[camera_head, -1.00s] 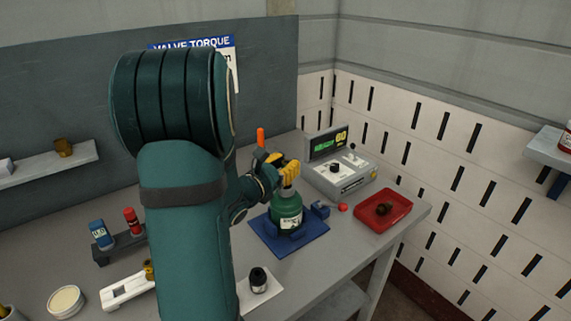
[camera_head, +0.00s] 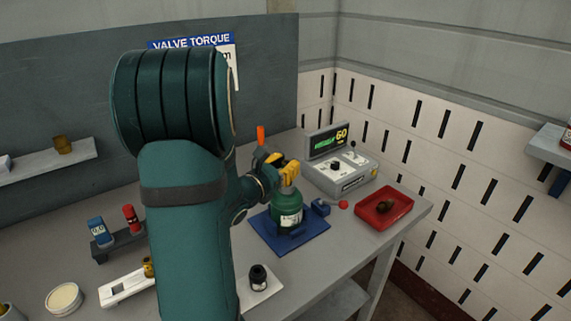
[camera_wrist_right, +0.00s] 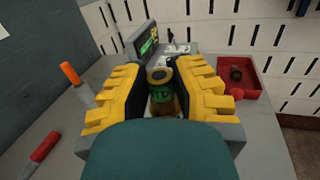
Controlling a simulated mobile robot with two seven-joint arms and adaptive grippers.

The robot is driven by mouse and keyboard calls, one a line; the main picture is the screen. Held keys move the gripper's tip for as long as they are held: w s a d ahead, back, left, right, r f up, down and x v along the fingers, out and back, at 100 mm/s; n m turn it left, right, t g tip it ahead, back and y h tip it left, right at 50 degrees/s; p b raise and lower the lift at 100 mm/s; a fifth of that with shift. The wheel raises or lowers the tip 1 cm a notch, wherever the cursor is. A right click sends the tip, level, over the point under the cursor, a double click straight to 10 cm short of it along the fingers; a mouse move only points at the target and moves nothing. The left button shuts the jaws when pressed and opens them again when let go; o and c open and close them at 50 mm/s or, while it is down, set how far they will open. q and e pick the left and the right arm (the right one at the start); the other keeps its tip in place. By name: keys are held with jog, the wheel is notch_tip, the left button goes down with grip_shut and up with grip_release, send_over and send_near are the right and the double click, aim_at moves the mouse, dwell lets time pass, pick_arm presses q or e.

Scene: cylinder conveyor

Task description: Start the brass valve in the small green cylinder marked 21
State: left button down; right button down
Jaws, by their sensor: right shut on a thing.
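The small green cylinder (camera_head: 287,208) stands upright on a blue base plate (camera_head: 300,239) on the bench, with a white label on its front. Its number is too small to read. My right gripper (camera_head: 289,172), with yellow ridged fingers, is above the cylinder and shut on the brass valve at its top. The right wrist view shows the brass valve (camera_wrist_right: 160,75) between the two yellow fingers (camera_wrist_right: 158,85), with a green part below it. In the head view the fingers hide the valve. My left gripper is not in view.
Behind stands a grey console (camera_head: 340,170) with a lit display reading 60. A red tray (camera_head: 370,217) with a dark brass piece lies to the right. A rack (camera_head: 112,248) and white fixture (camera_head: 125,288) are at left.

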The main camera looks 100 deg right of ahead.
jog(key=shift+f+b, duration=0.35)
jog(key=shift+f, duration=0.1)
jog(key=c, duration=0.8)
grip_release()
jog(key=shift+c, duration=0.2)
jog(key=shift+r+p, duration=2.5)
jog(key=shift+r, duration=0.5)
